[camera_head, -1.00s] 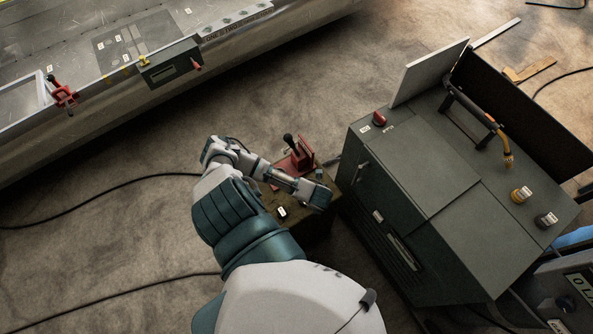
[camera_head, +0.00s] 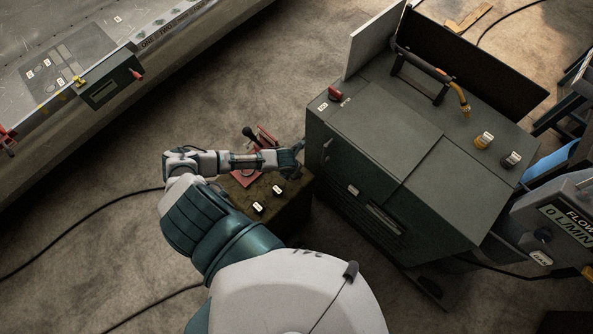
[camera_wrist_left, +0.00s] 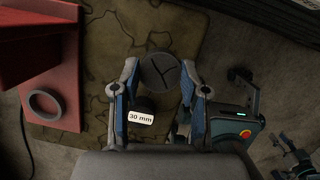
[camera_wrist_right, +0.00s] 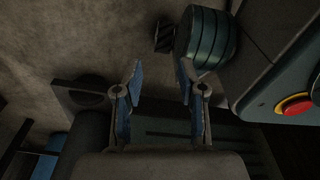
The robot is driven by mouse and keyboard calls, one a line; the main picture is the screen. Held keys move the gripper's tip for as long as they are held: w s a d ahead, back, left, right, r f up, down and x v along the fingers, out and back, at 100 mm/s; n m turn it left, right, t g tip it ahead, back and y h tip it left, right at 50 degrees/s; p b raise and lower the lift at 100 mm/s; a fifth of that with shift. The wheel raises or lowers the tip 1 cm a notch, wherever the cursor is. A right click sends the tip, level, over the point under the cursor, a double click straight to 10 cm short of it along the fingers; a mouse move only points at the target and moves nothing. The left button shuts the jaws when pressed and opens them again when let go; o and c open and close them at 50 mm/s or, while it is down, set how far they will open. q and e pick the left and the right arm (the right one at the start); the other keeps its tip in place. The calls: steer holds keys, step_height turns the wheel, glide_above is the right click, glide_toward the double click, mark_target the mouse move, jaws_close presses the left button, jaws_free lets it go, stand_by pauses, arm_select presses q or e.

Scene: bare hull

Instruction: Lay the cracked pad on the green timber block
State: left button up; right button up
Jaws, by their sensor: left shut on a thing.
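In the head view my left gripper (camera_head: 297,156) is at the block's far right side. I cannot tell the pad's height above the block. My right gripper (camera_wrist_right: 160,75) is open and empty, seen only in its wrist view.
A red clamp-like fixture (camera_head: 252,168) with a black handle sits on the block's far part. A second dark piece bears a "30 mm" tag (camera_wrist_left: 141,118). A dark cabinet (camera_head: 400,170) stands close right of the block. Cables lie on the floor at left.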

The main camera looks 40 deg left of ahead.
arm_select(q)
steer(key=shift+w+a+f, duration=0.3)
steer(key=shift+w+a, duration=0.4)
steer(key=shift+w, duration=0.15)
steer(key=x, duration=0.2)
steer(key=shift+s+f+b, duration=0.2)
steer(key=shift+f+b, duration=0.15)
steer(key=shift+f, duration=0.15)
steer(key=shift+d+f, duration=0.25)
steer(key=shift+d+r, duration=0.2)
steer(key=shift+d, duration=0.45)
arm_select(e)
steer(key=shift+w+r, duration=0.2)
steer(key=shift+w, duration=0.35)
steer(key=shift+w+r, duration=0.15)
steer(key=shift+w, duration=0.35)
